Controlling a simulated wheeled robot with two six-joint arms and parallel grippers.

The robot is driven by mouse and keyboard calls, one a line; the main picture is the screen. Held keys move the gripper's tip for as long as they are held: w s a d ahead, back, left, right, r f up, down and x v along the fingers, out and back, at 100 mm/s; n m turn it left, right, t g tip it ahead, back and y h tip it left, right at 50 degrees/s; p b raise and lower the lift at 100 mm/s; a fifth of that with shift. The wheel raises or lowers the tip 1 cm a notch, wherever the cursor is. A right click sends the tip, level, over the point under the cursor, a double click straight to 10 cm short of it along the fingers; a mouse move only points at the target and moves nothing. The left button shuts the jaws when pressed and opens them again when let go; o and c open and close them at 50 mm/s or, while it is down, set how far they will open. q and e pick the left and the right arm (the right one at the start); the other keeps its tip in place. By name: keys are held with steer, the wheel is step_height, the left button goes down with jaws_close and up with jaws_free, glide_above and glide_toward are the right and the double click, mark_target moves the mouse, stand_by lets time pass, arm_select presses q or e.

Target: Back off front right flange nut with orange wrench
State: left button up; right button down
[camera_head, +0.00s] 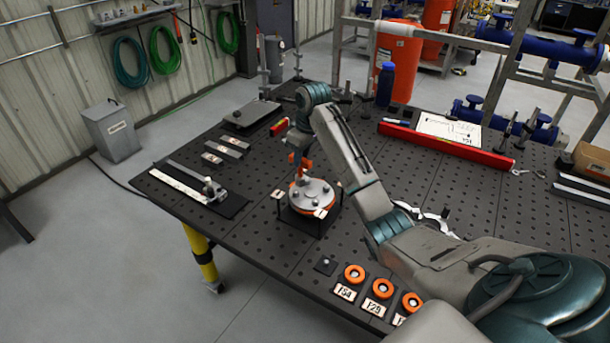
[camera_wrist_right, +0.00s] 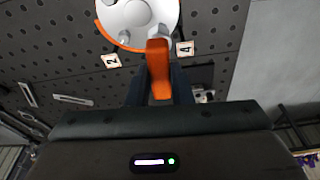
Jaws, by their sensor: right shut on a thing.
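The round grey flange (camera_head: 315,190) with an orange rim sits on a dark stand on the perforated table, with several studs and nuts on top. My right gripper (camera_head: 300,158) is above its far left side, shut on the orange wrench (camera_head: 304,167). In the right wrist view the wrench (camera_wrist_right: 159,70) points from the fingers to the edge of the flange (camera_wrist_right: 135,15). Its far end overlaps a nut there; I cannot tell whether it is seated around it. Another nut (camera_wrist_right: 124,38) shows to the left. My left gripper is out of view.
Number tags 2 (camera_wrist_right: 111,60) and 4 (camera_wrist_right: 185,48) lie by the flange. Orange rings (camera_head: 355,273) with tags lie at the table's near edge. A mat with metal bars (camera_head: 185,188) lies left; a red beam (camera_head: 445,145) lies right, behind my arm.

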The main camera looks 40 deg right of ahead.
steer(key=shift+s+d+f+m+h, duration=0.15)
steer(key=shift+s+d+f+m, duration=0.15)
steer(key=shift+s+m, duration=0.5)
steer(key=shift+s+d+f+m+h, duration=0.1)
steer(key=shift+s+d+f+m, duration=0.2)
steer(key=shift+s+m, duration=0.55)
steer(key=shift+s+d+f+m+h, duration=0.15)
steer(key=shift+s+d+f+m, duration=0.15)
steer(key=shift+s+m, duration=0.5)
steer(key=shift+s+f, duration=0.1)
steer(key=shift+f, duration=1.65)
steer(key=shift+n, duration=0.25)
steer(key=n, duration=0.3)
steer(key=shift+y, duration=0.3)
steer(key=shift+d+n, duration=0.1)
steer(key=shift+n, duration=0.7)
steer(key=shift+n+y, duration=0.3)
steer(key=shift+n, duration=0.7)
